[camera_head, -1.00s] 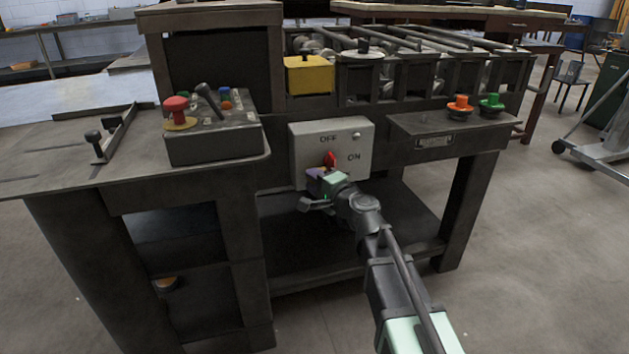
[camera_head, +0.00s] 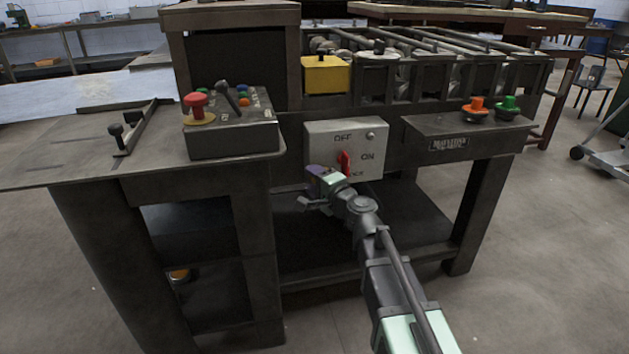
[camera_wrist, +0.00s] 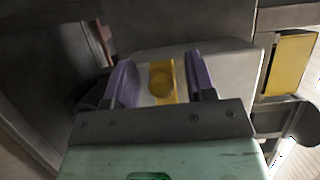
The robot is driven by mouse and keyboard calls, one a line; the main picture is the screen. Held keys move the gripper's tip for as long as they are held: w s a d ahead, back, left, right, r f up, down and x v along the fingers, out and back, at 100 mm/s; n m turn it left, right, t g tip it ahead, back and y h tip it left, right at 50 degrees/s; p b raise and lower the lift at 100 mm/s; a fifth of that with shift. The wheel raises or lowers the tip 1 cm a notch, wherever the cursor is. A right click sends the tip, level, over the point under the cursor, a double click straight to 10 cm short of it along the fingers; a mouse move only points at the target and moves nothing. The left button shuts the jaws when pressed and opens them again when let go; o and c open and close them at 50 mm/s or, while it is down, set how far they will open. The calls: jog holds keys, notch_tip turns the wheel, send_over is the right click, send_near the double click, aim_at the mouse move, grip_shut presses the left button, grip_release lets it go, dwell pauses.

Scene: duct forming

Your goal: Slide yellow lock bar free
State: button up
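A yellow bar with a round yellow knob (camera_wrist: 161,82) shows in the wrist view, between the two purple fingers of my gripper (camera_wrist: 163,82). The fingers are apart, with a gap on the bar's left side; the right finger is close to it, and I cannot tell if it touches. In the head view my gripper (camera_head: 322,180) is at the lower left of the grey switch box (camera_head: 318,135), which has a red handle (camera_head: 345,162) and OFF and ON marks. The yellow bar is not visible in the head view.
A yellow block (camera_head: 326,76) sits above the switch box. A control box (camera_head: 230,140) with a red button and lever stands left on the bench. Orange (camera_head: 475,108) and green (camera_head: 508,106) knobs are at the right. A lower shelf (camera_head: 410,220) lies beneath the arm.

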jog(key=v, duration=1)
jog(key=shift+s+d, duration=0.25)
jog(key=shift+s, duration=0.1)
